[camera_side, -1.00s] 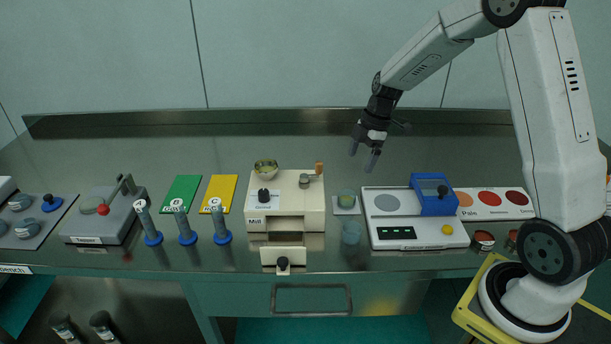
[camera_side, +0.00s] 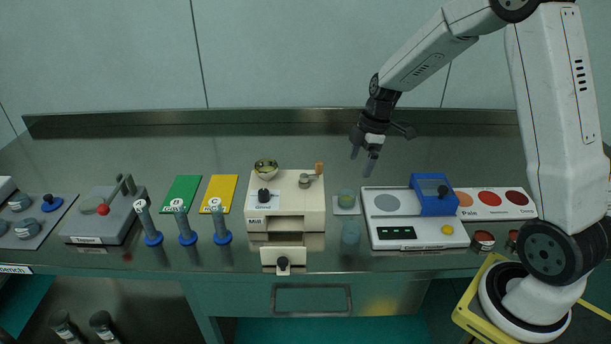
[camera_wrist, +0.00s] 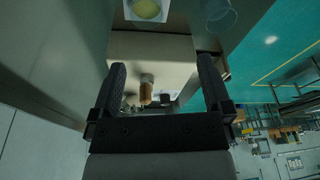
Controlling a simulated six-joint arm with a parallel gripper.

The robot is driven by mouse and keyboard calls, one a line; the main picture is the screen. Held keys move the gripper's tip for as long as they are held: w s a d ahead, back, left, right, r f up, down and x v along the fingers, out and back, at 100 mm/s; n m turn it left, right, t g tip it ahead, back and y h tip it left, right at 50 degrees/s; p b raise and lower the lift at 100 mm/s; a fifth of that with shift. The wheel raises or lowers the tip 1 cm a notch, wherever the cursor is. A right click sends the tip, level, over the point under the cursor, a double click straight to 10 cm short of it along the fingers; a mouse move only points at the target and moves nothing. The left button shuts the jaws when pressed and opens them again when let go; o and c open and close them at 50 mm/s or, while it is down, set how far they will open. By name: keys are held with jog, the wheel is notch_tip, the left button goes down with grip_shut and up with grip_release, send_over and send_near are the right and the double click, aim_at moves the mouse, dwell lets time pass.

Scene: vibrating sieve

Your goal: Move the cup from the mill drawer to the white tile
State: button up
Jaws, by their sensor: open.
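A cup with yellow-green contents (camera_side: 346,198) stands on the white tile (camera_side: 338,211), right of the mill (camera_side: 287,205). Both the cup (camera_wrist: 147,9) and the tile's edge show at the top of the wrist view. A second, clear bluish cup (camera_side: 351,233) stands on the bench in front of the tile, also in the wrist view (camera_wrist: 219,14). My gripper (camera_side: 363,161) is open and empty, high above and behind the tile, touching nothing.
A grey-white device with a blue hood (camera_side: 433,196) stands right of the tile. A metal bowl (camera_side: 265,168) sits on the mill, and its crank handle (camera_side: 319,168) sticks up. Upright blue-based tools (camera_side: 186,224) stand left. The bench behind is clear.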

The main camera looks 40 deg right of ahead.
jog(key=s+a+m+t+h, duration=0.1)
jog(key=s+a+m+h, duration=0.1)
jog(key=s+a+m, duration=1)
jog(key=shift+s+a+t, duration=0.15)
jog(key=shift+s+t, duration=0.15)
jog(key=shift+s, duration=0.2)
dwell(0.3)
